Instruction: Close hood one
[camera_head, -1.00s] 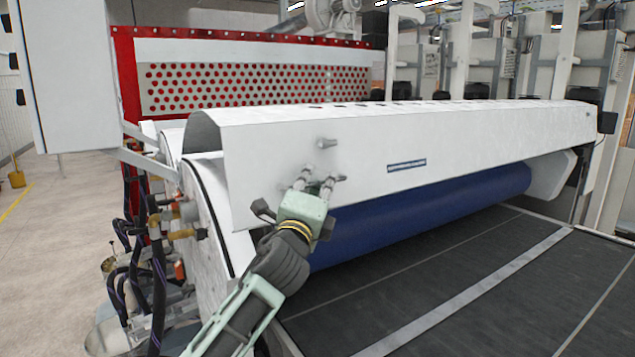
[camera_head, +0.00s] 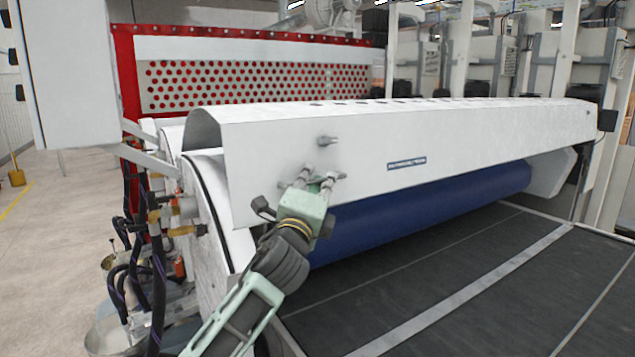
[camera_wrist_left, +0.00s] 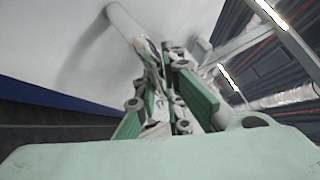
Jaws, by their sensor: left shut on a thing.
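Hood one (camera_head: 270,150) is the long white cover across the machine, tilted over a blue roller (camera_head: 430,208); its lower edge hangs above the roller. A short grey peg handle (camera_head: 327,141) sticks out of its front face near the left end. My left gripper (camera_head: 320,180) is at the hood's front face, just below the peg in the head view. In the left wrist view, the peg (camera_wrist_left: 124,22) runs from the white surface to the fingers (camera_wrist_left: 165,90), which are shut on it. The fingers hide the exact contact. My right gripper is out of view.
A dark conveyor bed (camera_head: 460,290) with a light strip lies in front of the roller. Hoses and fittings (camera_head: 150,250) crowd the machine's left side. A red perforated panel (camera_head: 260,85) stands behind the hood. Open floor (camera_head: 60,240) shows at the far left.

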